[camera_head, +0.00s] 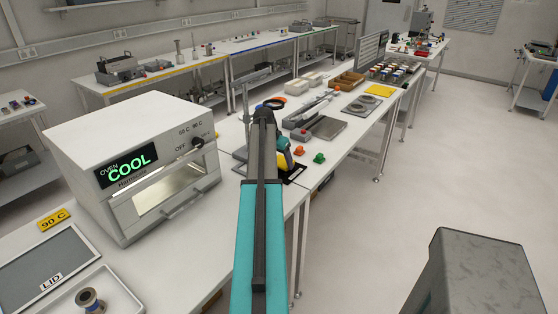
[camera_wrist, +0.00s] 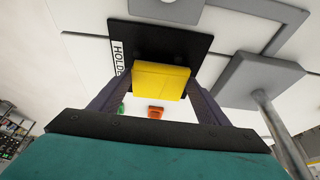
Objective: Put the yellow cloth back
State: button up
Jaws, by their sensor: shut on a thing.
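The yellow cloth (camera_wrist: 161,80) shows in the wrist view as a folded, block-like yellow piece between the two fingers of my gripper (camera_wrist: 160,88). My gripper is shut on it. Beyond it lies a black plate (camera_wrist: 190,43) with a white label starting "HOLD"; the rest of the label is hidden. In the head view my gripper (camera_head: 283,146) is beside the oven, over the near bench, and a yellow patch (camera_head: 285,161) shows at it. The black plate (camera_head: 296,174) is just below. I cannot tell whether the cloth touches the plate.
The white oven (camera_head: 128,165), reading COOL, stands left of my arm. A grey stand (camera_wrist: 258,82) is close on the right in the wrist view. Green (camera_head: 319,158) and orange (camera_head: 300,151) pieces lie right of my gripper. A flat yellow sheet (camera_head: 380,91) lies farther along the bench.

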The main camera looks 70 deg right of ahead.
jog(key=shift+f, duration=0.2)
jog(key=o, duration=1)
jog(key=shift+r, duration=0.1)
jog(key=b+v, duration=0.2)
jog(key=v, duration=1)
jog(key=shift+s, duration=0.1)
dwell(0.6)
